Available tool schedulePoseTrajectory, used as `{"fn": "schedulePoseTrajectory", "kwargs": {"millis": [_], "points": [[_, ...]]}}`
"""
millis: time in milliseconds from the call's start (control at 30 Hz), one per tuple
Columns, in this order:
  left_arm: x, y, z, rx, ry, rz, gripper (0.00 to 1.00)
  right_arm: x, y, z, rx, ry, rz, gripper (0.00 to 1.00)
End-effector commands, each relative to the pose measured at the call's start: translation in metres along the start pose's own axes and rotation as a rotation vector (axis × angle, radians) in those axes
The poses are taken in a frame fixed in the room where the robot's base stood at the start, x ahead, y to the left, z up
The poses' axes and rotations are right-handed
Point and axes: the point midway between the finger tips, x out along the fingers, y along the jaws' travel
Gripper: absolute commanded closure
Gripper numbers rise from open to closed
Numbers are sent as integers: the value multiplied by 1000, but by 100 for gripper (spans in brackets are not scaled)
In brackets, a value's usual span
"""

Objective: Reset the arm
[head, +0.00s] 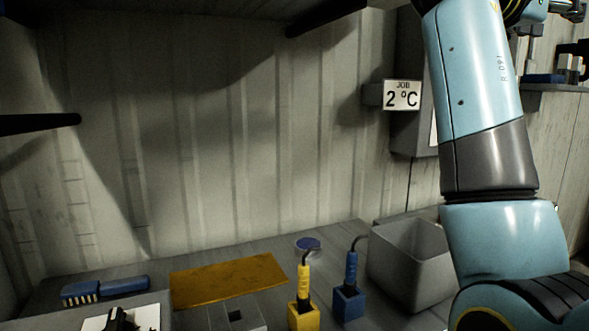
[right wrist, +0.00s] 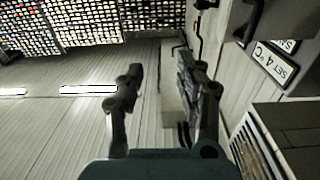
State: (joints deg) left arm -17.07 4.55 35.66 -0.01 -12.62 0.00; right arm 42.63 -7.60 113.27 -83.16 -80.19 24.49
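My right arm, light blue and grey, stands tall along the right side of the head view and bends near the bottom. The right wrist view shows my right gripper (right wrist: 160,78) with its two dark fingers spread apart. Nothing is between the fingers. Behind them are a pale ribbed surface and a rack of many small items. My left gripper cannot be made out in the head view.
On the bench are a brush (head: 80,293), an orange-brown mat (head: 228,279), yellow (head: 304,315) and blue (head: 348,303) holders with corded tools, and a grey bin (head: 405,275) close beside my right arm. A "2 °C" sign (head: 402,95) hangs behind.

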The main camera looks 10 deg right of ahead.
Motion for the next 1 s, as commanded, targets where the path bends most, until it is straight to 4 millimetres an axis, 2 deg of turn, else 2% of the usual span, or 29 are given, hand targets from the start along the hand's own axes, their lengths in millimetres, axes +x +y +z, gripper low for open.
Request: {"fn": "schedulePoseTrajectory", "kwargs": {"millis": [200, 367, 567, 667, 767, 867, 900, 1000], "points": [[0, 0, 3, 0, -3, 0, 60, 2, -4, 34, -54, -43, -51, 64], [0, 0, -5, 0, 7, 0, 60, 2, -7, 67, -106, -87, -102, 64], [0, 0, -1, 0, 1, 0, 60, -1, -7, 132, -211, -173, -204, 64], [0, 0, 4, 0, -5, 0, 60, -6, -2, 174, -280, -234, -273, 64], [0, 0, 4, 0, -6, 0, 60, -18, 8, 226, -370, -313, -363, 64], [0, 0, 4, 0, -6, 0, 60, -39, 31, 292, -490, -424, -485, 64], [0, 0, 4, 0, -6, 0, 60, -51, 44, 319, -543, -475, -543, 64], [0, 0, 4, 0, -6, 0, 60, -83, 79, 374, -656, -598, -680, 64]]}}
